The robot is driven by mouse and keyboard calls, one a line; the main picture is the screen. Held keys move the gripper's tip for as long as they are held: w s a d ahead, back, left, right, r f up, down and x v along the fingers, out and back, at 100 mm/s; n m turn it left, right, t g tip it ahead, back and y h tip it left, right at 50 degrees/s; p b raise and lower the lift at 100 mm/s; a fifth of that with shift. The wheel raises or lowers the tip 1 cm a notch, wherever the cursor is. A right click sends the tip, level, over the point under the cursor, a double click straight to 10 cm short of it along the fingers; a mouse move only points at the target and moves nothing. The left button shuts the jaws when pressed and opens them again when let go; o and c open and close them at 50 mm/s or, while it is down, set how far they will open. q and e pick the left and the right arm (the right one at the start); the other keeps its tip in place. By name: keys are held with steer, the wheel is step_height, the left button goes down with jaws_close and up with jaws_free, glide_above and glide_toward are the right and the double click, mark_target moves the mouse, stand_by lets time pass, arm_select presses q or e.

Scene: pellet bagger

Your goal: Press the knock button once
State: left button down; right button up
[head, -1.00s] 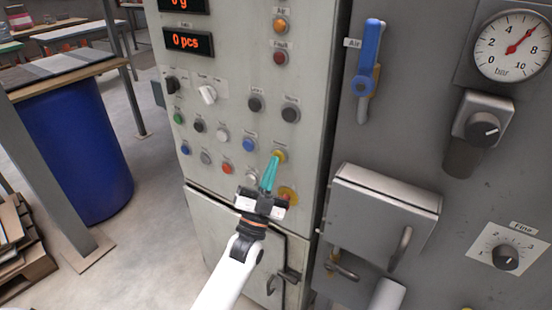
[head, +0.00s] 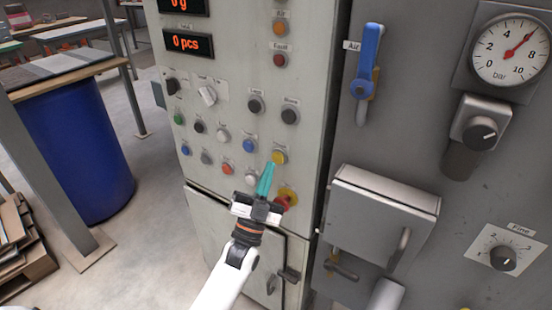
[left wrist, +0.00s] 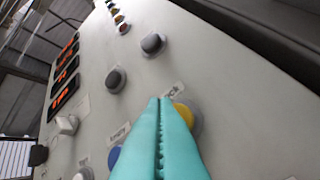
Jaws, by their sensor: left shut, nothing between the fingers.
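The yellow button (head: 279,157) is on the grey control panel, at the right end of a row of buttons. In the left wrist view the yellow button (left wrist: 186,114) is partly covered by a finger, and its label, partly hidden, ends in "ock". My left gripper (head: 269,166) is shut and empty, with teal fingers pointing at the panel. In the head view its tips are just below and left of the yellow button. In the left wrist view its tips (left wrist: 160,101) show beside the button. I cannot tell how far they are from the panel.
A blue button (head: 249,146) is left of the yellow one. A white button (head: 251,178) and a red stop knob (head: 286,199) are close below. Grey buttons (head: 290,116) sit above. A grey box (head: 385,205) juts out at the right.

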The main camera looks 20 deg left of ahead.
arm_select(q)
steer(key=s, duration=0.2)
steer(key=s+p, duration=0.1)
steer(key=s, duration=0.1)
steer(key=s+a+p, duration=0.1)
steer(key=shift+s, duration=0.4)
steer(key=shift+w+d, duration=0.1)
stand_by(0.5)
step_height(320, 180, down, 21)
steer(key=w+d+n+g+p, duration=0.1)
steer(key=w+d+n+g, duration=0.1)
steer(key=g, duration=0.5)
steer(key=s+d+f+n+g+p, duration=0.1)
steer(key=s+f+g, duration=0.25)
steer(key=f, duration=0.45)
steer(key=s+f+g, duration=0.3)
steer(key=s+f, duration=0.1)
steer(key=f, duration=0.5)
steer(key=s+f+n+g, duration=0.1)
steer(key=s+f+g, duration=0.4)
steer(key=s+f, duration=0.7)
steer(key=s+a+f+g+p, duration=0.1)
steer(key=s+f+g, duration=0.2)
steer(key=s, duration=0.8)
steer(key=s+f+n+g+y, duration=0.1)
steer(key=s+f+g, duration=0.3)
steer(key=s, duration=0.7)
steer(key=shift+s+a+f+p, duration=0.25)
steer(key=shift+a+f+p, duration=0.15)
steer(key=shift+f, duration=0.2)
